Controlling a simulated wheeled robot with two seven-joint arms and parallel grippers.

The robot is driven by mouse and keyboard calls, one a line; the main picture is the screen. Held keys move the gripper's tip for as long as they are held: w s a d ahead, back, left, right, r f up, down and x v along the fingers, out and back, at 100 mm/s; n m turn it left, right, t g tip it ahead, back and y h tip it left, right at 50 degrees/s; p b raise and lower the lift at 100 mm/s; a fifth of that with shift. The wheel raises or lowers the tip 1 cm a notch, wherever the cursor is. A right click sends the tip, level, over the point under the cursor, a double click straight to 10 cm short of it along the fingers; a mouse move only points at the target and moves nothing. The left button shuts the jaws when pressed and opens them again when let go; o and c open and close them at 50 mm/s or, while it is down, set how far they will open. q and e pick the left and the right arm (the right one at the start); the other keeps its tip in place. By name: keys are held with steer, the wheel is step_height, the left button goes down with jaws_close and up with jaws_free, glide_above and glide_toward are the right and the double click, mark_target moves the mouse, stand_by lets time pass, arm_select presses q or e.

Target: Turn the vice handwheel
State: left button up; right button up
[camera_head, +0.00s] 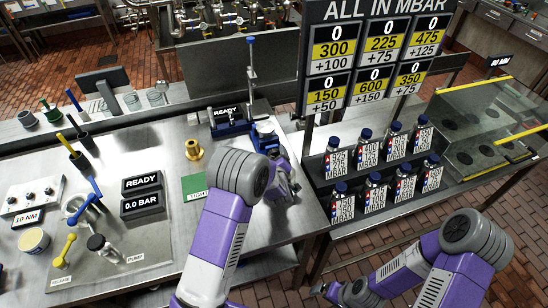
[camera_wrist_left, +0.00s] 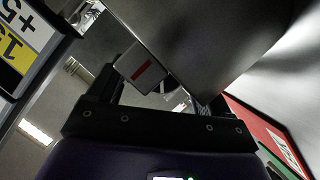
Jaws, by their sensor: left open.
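In the left wrist view the left gripper (camera_wrist_left: 160,98) is open. A grey block with a red stripe (camera_wrist_left: 141,68) shows beyond the fingers; I cannot tell the handwheel there. My right gripper (camera_head: 322,290) is low, small and dark.
A brass fitting (camera_head: 193,149) and a green mat (camera_head: 196,187) lie left of my left arm. A READY / 0.0 BAR display (camera_head: 142,193) and levers stand further left. A rack of labelled bottles (camera_head: 340,205) is on the right, under a pressure board (camera_head: 366,60).

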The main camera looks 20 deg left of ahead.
arm_select(q)
steer(key=c, duration=1.1)
steer(key=shift+o, duration=0.2)
steer(key=shift+d+r+m+g+y+p, duration=0.2)
steer(key=shift+m+g+y+p, duration=0.15)
steer(key=shift+m+p, duration=0.5)
steer(key=shift+w, duration=0.1)
steer(key=shift+f, duration=0.1)
steer(key=shift+a, duration=0.1)
steer(key=o, duration=1.1)
steer(key=shift+c, duration=0.2)
